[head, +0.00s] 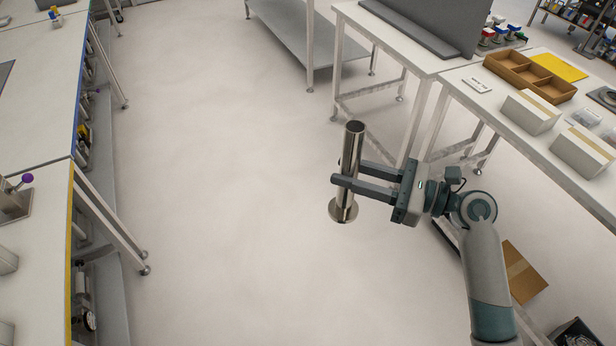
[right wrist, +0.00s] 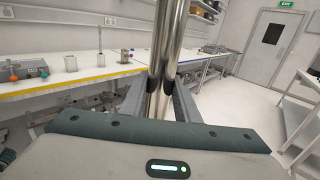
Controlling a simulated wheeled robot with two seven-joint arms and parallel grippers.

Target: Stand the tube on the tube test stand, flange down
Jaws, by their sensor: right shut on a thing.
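The tube (head: 350,155) is a shiny steel cylinder with a flat round flange (head: 343,210) at its lower end. It is upright, with the flange down, in mid-air over the open floor. My right gripper (head: 347,174) is shut on the tube around its middle, its two fingers coming from the right. In the right wrist view the tube (right wrist: 168,45) stands between the fingers and runs out of the top of the picture. My left gripper is not in view. I cannot make out the tube test stand for certain in either view.
A bench with a yellow edge (head: 69,250) runs along the left; it also shows in the right wrist view (right wrist: 70,84). On the right, a white table (head: 560,150) holds a brown divided tray (head: 530,75) and white boxes (head: 530,112). A cardboard box (head: 522,272) lies low at right. The floor between is clear.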

